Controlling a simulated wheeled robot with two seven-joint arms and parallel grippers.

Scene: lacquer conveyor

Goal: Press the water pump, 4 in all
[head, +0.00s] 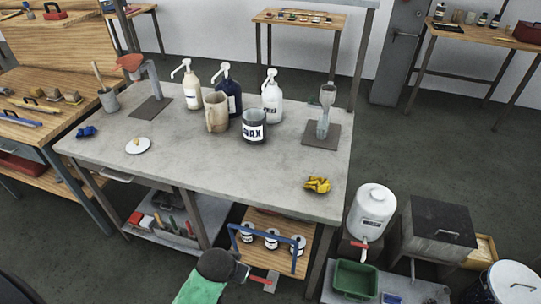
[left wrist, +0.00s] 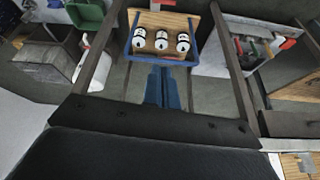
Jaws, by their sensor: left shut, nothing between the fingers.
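Three pump bottles stand at the back of the grey worktable: a cream bottle (head: 192,92), a dark blue bottle (head: 229,95) and a white bottle (head: 271,100). Each has a white pump head that looks raised. Their labels are too small to read, so I cannot tell which one holds water. My left gripper (head: 243,272) is low in front of the table, well below and apart from the bottles. In the left wrist view its fingers (left wrist: 165,88) are shut and empty, pointing toward a carrier of jars. My right gripper is not in view.
A beige jug (head: 216,113) and a wax tin (head: 254,127) stand in front of the bottles. A blue-handled carrier (head: 264,231) with three jars is below the table front. A white tap container (head: 372,211) stands at right. The table's front middle is clear.

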